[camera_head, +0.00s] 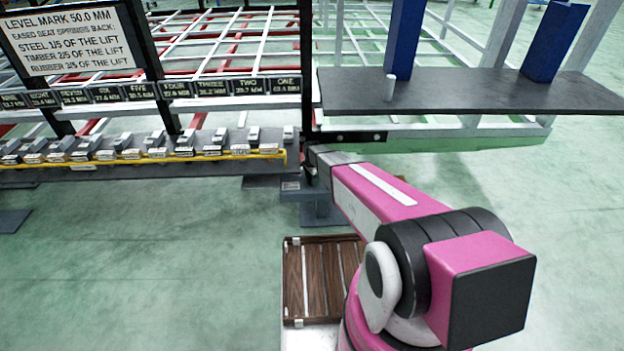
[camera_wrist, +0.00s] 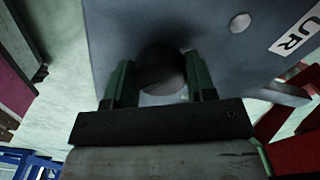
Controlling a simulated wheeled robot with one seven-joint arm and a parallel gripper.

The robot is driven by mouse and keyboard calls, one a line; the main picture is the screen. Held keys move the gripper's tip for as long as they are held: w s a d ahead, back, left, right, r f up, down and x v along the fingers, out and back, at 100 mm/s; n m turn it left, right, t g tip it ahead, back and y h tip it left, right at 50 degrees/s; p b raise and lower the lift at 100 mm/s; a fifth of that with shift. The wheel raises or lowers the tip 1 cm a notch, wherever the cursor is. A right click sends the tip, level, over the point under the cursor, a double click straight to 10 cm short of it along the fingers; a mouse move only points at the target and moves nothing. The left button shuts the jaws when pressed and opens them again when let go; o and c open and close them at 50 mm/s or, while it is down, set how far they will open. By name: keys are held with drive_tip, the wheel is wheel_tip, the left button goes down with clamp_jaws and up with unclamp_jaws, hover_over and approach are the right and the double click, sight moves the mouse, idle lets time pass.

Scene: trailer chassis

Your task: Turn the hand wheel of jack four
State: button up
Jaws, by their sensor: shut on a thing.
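In the wrist view my gripper (camera_wrist: 158,82) has its two green fingers on either side of a dark round knob (camera_wrist: 160,68), which looks like the hand wheel, and is shut on it. The knob stands in front of a grey-blue plate (camera_wrist: 215,65). A white label (camera_wrist: 298,35) on that plate ends in the letters "UR"; the rest is cut off. In the head view my pink arm reaches toward the frame's corner, and my gripper is hidden there. A sign reading FOUR (camera_head: 175,88) hangs in the row of number signs.
A long grey rail (camera_head: 215,165) with a yellow bar and several small blocks runs left of my arm. A dark shelf (camera_head: 470,90) with blue posts is at the right. A wooden slatted tray (camera_head: 325,278) lies by my base. A board (camera_head: 68,42) reads LEVEL MARK 50.0 MM. Green floor is open at left.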

drive_tip(key=shift+m, duration=0.4)
drive_tip(key=o, duration=0.9)
